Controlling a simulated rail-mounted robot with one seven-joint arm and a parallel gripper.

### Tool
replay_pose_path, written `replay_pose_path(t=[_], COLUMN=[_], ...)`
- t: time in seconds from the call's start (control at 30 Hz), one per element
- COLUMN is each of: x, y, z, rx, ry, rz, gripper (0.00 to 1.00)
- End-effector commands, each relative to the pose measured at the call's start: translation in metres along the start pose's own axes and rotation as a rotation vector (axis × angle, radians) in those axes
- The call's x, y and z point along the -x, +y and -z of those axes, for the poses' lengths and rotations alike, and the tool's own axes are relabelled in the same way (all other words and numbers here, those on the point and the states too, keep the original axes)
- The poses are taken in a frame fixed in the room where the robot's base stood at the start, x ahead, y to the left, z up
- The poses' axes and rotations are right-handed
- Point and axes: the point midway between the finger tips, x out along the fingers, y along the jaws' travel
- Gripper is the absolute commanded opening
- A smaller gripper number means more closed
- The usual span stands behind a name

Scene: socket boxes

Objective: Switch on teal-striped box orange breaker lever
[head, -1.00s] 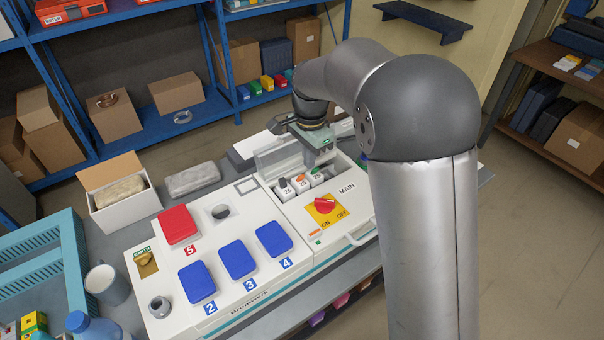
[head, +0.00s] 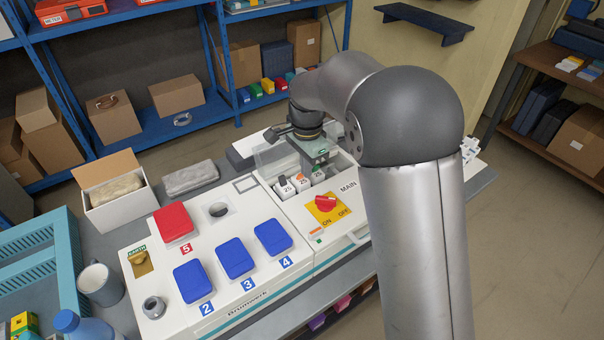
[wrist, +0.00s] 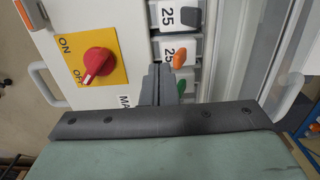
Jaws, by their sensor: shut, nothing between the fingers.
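The white box with a teal stripe along its front (head: 285,212) stands on the bench. Its right part has a recess with a row of breakers marked 25. The orange breaker lever (head: 301,176) sits between a black lever (head: 282,180) and a green one. In the wrist view the orange lever (wrist: 179,58) is just right of my fingertips, with the black lever (wrist: 188,16) above and the green lever (wrist: 181,87) below, partly beside the fingers. My gripper (wrist: 158,78) is shut and empty, over the breaker row. I cannot tell whether it touches a lever.
A red rotary MAIN switch (head: 326,203) on a yellow plate lies in front of the breakers. A raised clear cover (head: 272,155) stands behind the recess. Blue socket covers (head: 237,258) and a red one (head: 173,222) fill the box's left part.

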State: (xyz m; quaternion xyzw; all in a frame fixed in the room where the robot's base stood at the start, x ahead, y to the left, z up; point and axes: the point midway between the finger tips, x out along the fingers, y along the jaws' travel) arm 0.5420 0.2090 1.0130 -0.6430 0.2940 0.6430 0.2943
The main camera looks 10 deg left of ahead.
Motion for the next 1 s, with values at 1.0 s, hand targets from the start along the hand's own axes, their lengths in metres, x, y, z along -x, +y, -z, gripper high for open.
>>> replay_pose_path(t=[1.0], x=[-0.035], y=[-0.019], z=[0.000], rx=[0.001], ry=[0.000], rz=[-0.001], gripper=[0.00])
